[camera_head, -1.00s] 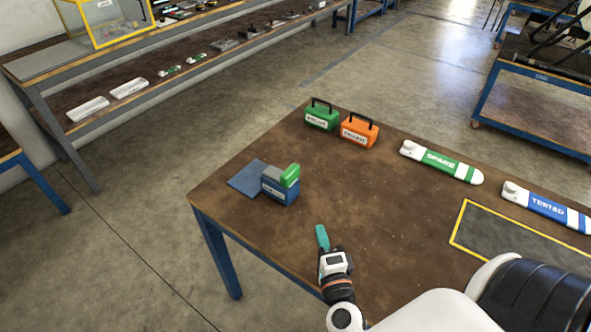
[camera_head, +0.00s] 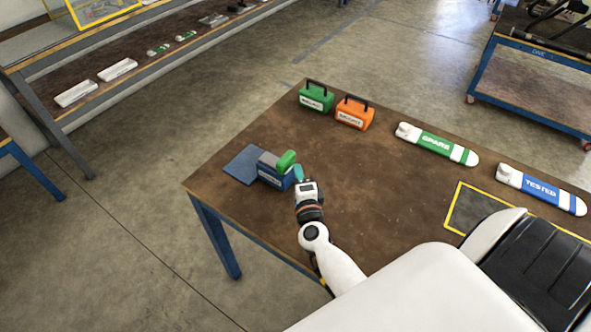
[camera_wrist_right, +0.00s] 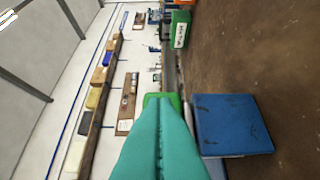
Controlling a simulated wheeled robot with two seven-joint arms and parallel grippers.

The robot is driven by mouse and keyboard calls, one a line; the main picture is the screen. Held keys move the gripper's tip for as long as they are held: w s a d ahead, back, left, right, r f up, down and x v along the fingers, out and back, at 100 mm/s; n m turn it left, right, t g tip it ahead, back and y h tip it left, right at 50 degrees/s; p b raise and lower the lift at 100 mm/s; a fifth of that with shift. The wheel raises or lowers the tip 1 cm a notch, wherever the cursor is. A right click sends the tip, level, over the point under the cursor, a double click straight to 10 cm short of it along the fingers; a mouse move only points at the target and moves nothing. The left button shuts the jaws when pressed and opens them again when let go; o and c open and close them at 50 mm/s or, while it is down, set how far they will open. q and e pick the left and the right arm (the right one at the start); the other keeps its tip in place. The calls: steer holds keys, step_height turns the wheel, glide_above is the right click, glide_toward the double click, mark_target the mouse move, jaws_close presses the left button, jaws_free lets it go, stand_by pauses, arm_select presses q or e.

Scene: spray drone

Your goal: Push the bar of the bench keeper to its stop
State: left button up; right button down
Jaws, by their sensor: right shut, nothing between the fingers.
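The bench keeper (camera_head: 275,178) is a blue block with a grey top and a white label. It stands at the left part of the brown table, beside a blue plate (camera_head: 243,164). Its bar has a green end (camera_head: 286,160) at the upper right. My right gripper (camera_head: 298,172) is shut and empty, its teal fingertips right beside the green end. In the right wrist view the teal fingers (camera_wrist_right: 160,145) cover much of the green end (camera_wrist_right: 162,98); whether they touch it I cannot tell. The blue plate (camera_wrist_right: 232,125) lies to their right. My left gripper is not in view.
A green case (camera_head: 316,97) and an orange case (camera_head: 354,113) stand at the table's back edge. White batteries marked SPARE (camera_head: 437,144) and TESTED (camera_head: 541,190) lie to the right, near a yellow-edged dark mat (camera_head: 470,208). The table's middle is clear.

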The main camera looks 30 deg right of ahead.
mark_target(277, 168)
steer(key=shift+w+a, duration=0.25)
steer(key=shift+w, duration=0.25)
steer(key=w, duration=0.2)
steer(key=w+a, duration=0.1)
steer(key=w, duration=0.1)
steer(key=w+a, duration=0.1)
steer(key=w, duration=0.1)
steer(key=shift+a, duration=0.25)
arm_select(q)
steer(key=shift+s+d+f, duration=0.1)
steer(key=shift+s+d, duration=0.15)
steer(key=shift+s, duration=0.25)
arm_select(e)
steer(key=shift+r, duration=0.15)
